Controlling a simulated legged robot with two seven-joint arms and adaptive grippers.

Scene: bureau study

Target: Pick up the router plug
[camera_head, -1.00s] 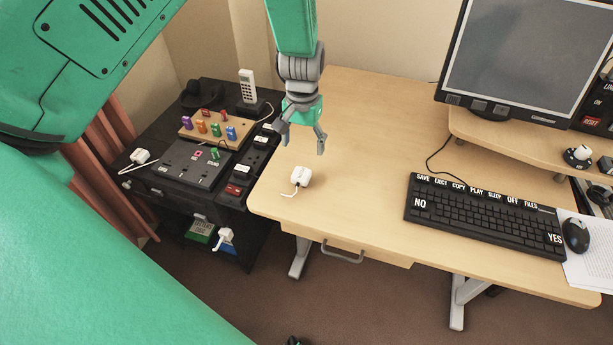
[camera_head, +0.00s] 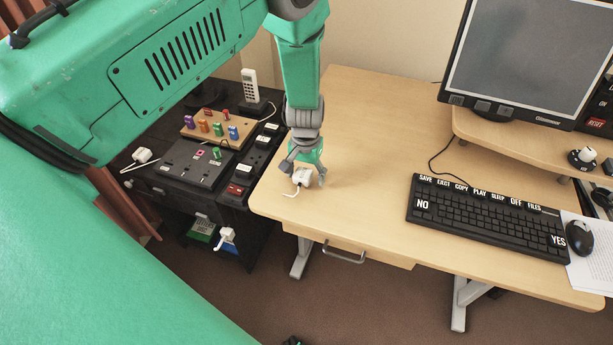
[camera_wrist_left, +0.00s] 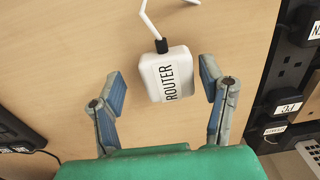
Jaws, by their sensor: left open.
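The router plug (camera_head: 301,177) is a white block with a short white cord, lying on the light wooden desk near its left edge. In the left wrist view the plug (camera_wrist_left: 166,75) shows the black word "ROUTER" and lies between the fingers. My left gripper (camera_head: 304,178) is low over the desk, its fingers spread on either side of the plug. In the left wrist view the left gripper (camera_wrist_left: 161,84) is open, with gaps between the fingers and the plug.
A black side unit (camera_head: 178,185) with sockets, other white plugs and a board of coloured pieces (camera_head: 211,126) stands left of the desk. A keyboard (camera_head: 485,213), mouse (camera_head: 579,237) and monitor (camera_head: 520,60) are to the right. The desk (camera_head: 370,130) between is clear.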

